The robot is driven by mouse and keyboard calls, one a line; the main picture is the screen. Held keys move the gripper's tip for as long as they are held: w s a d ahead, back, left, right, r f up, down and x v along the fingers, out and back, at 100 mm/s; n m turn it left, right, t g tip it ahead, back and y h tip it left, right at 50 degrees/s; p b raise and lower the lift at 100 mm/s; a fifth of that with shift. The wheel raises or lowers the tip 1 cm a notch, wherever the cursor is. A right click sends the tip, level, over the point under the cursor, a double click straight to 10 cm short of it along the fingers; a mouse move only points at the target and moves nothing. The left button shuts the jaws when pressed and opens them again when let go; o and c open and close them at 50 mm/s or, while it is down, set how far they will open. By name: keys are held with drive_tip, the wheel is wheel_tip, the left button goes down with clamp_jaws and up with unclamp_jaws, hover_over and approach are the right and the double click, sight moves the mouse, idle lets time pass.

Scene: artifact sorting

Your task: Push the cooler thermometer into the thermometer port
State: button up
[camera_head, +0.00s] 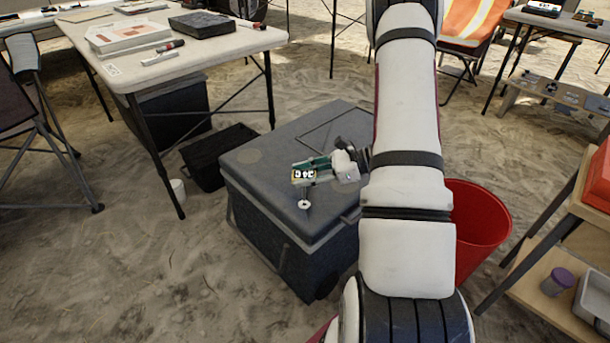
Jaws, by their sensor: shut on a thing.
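The grey cooler (262,188) stands closed on the sand in the middle of the head view. Above its lid is the cooler thermometer (304,175), a small piece with a pale digital display facing the camera. My gripper (318,169) comes in from the right and is shut on the thermometer. A small white ring with a dark centre (304,204), which looks like the thermometer port, sits on the lid just below the display. The thermometer's stem is too small to make out clearly, so I cannot tell whether it is in the port.
My arm crosses the picture and hides the cooler's right side. A red bucket (478,225) stands to the right of my arm. A table (120,75) with a black case and several tools is at the upper left. A black crate (215,155) sits beside the cooler. Wooden shelving (545,285) stands at right.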

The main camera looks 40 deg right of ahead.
sight(305, 201)
drive_tip(key=shift+f+b, duration=2.25)
drive_tip(key=shift+f, duration=1.65)
drive_tip(key=o, duration=1.2)
drive_tip(key=v, duration=1.2)
